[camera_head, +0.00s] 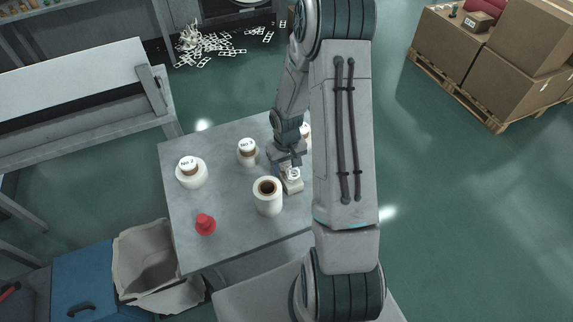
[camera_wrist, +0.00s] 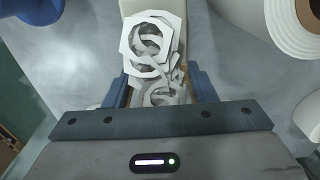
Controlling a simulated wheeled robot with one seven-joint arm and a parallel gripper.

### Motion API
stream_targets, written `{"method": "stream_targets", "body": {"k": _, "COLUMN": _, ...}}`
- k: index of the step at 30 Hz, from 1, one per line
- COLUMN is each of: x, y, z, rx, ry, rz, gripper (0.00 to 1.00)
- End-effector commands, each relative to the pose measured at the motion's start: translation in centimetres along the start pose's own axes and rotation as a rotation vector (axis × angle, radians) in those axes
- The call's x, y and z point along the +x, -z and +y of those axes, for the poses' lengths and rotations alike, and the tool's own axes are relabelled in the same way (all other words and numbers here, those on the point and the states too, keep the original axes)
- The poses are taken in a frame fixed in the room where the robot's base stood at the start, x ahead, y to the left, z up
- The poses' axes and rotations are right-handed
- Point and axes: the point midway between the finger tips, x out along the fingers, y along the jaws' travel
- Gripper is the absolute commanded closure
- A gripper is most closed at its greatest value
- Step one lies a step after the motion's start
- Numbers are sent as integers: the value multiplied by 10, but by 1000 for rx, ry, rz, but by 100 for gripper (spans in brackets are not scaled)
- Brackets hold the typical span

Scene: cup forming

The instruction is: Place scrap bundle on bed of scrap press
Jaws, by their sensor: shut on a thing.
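The scrap bundle (camera_wrist: 150,45) is a clump of white linked rings and angular loops. In the wrist view it sits between and ahead of the blue fingers of my gripper (camera_wrist: 158,88), which is shut on it. In the head view my gripper (camera_head: 289,165) is low over the grey table (camera_head: 230,215), with a bit of the white bundle (camera_head: 293,173) showing below it. A pale beige block (camera_head: 294,186) lies under the bundle; I cannot tell whether they touch. I cannot make out for certain which thing is the scrap press.
A white roll (camera_head: 268,204) stands close beside my gripper. Other rolls (camera_head: 191,178) and (camera_head: 247,150) and a red knob-like piece (camera_head: 205,224) are on the table. A lined bin (camera_head: 150,265) is at lower left. Loose white scrap (camera_head: 205,45) lies on the floor behind.

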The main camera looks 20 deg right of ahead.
Motion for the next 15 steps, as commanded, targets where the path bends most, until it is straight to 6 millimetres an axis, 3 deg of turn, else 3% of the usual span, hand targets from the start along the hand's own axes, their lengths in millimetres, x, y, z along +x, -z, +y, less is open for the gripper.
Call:
{"method": "stream_targets", "body": {"k": 9, "x": 4, "y": 0, "z": 0, "rx": -1, "ry": 0, "rz": 1, "gripper": 76}}
{"method": "stream_targets", "body": {"k": 10, "x": 3, "y": 0, "z": 0, "rx": -1, "ry": 0, "rz": 1, "gripper": 44}}
{"method": "stream_targets", "body": {"k": 11, "x": 3, "y": 0, "z": 0, "rx": -1, "ry": 0, "rz": 1, "gripper": 35}}
{"method": "stream_targets", "body": {"k": 12, "x": 3, "y": 0, "z": 0, "rx": -1, "ry": 0, "rz": 1, "gripper": 27}}
{"method": "stream_targets", "body": {"k": 15, "x": 3, "y": 0, "z": 0, "rx": -1, "ry": 0, "rz": 0, "gripper": 27}}
